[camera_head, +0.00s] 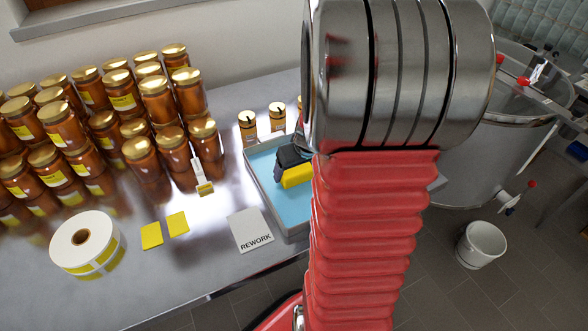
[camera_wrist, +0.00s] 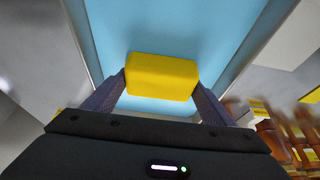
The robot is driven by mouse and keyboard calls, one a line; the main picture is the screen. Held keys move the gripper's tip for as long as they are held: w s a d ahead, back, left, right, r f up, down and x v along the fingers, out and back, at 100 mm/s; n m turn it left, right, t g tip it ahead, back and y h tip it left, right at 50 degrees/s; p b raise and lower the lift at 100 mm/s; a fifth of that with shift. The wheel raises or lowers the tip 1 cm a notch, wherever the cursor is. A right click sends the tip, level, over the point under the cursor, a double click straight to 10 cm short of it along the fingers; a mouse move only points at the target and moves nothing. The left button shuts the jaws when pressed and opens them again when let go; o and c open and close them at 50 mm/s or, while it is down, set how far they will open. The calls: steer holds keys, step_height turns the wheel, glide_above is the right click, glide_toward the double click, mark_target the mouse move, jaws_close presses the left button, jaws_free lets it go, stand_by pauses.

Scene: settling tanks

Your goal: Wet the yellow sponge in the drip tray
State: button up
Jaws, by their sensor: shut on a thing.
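The yellow sponge (camera_head: 297,176) is a small block over the drip tray, a grey-rimmed tray with a light blue inside (camera_head: 262,189). My gripper (camera_wrist: 161,84) is shut on the sponge, with one finger at each end of it in the wrist view. The sponge (camera_wrist: 161,76) lies level between the fingers, and the blue of the tray (camera_wrist: 165,28) fills the view behind it. I cannot tell whether the sponge touches the blue surface. My red arm hides the right part of the tray in the head view.
Several honey-coloured jars (camera_head: 150,100) with gold lids crowd the table's left and back. Small jars (camera_head: 277,116) stand just behind the tray. A label roll (camera_head: 85,243), yellow labels (camera_head: 178,223) and a REWORK card (camera_head: 250,231) lie in front. A steel tank (camera_head: 475,150) and white bucket (camera_head: 481,245) stand right.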

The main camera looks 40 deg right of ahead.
mark_target(296, 169)
steer(key=shift+f, duration=0.45)
stand_by(1.6)
steer(key=shift+r, duration=0.1)
steer(key=shift+r, duration=3.5)
steer(key=shift+s, duration=0.15)
